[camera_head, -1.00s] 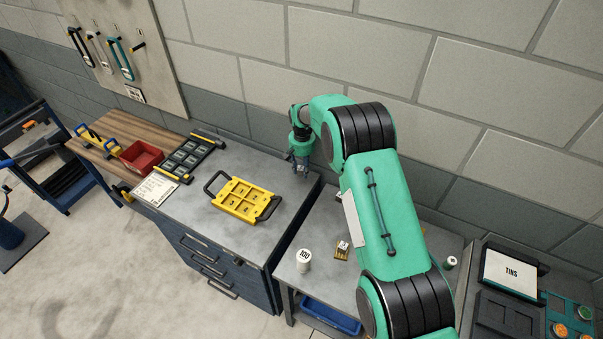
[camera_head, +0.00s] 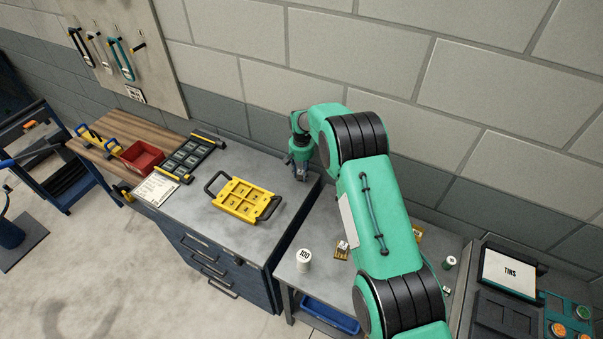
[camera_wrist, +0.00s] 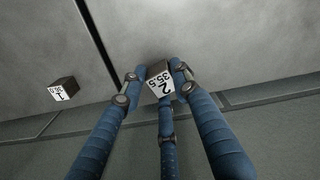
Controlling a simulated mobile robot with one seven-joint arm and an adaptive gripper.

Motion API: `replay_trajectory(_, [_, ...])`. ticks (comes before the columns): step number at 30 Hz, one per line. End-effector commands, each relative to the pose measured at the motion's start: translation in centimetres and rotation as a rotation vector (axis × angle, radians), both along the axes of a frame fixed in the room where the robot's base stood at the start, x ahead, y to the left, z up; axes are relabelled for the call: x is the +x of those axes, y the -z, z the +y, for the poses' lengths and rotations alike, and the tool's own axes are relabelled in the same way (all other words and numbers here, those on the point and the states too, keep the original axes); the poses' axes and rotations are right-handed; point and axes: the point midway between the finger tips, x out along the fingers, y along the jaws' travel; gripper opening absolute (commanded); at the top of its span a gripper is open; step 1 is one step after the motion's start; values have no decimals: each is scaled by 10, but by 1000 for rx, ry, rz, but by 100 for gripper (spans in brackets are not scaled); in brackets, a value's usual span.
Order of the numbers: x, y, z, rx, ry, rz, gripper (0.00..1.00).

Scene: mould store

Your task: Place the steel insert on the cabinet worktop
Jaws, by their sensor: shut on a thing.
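My gripper (camera_wrist: 154,84) is shut on a small steel insert (camera_wrist: 159,81), a grey block with a white face marked 2 and 35.5. In the head view my gripper (camera_head: 301,174) is low at the back right corner of the cabinet worktop (camera_head: 225,228), near the wall. The insert cannot be made out there. In the wrist view the insert is over the worktop, on the right of the dark gap; I cannot tell whether it touches the surface. A second similar block (camera_wrist: 63,89), marked 1, sits across the gap.
A yellow tray (camera_head: 239,210) with black handles lies mid-worktop. A dark rack (camera_head: 187,158), a paper sheet (camera_head: 155,189) and a red bin (camera_head: 142,158) are at the left. A white container (camera_head: 304,261) marked 100 stands on the lower bench. The worktop between tray and gripper is clear.

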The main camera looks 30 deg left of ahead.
Motion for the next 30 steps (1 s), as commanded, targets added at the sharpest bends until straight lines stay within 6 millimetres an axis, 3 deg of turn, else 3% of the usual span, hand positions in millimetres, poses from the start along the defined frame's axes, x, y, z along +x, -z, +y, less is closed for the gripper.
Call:
replay_trajectory(16, [1, 7, 1, 1, 0, -2, 0])
replay_trajectory(17, [0, 7, 0, 0, 0, -1, 34])
replay_trajectory(19, [0, 7, 0, 0, 0, -1, 47])
replay_trajectory(30, [0, 6, 0, 0, 0, -1, 47])
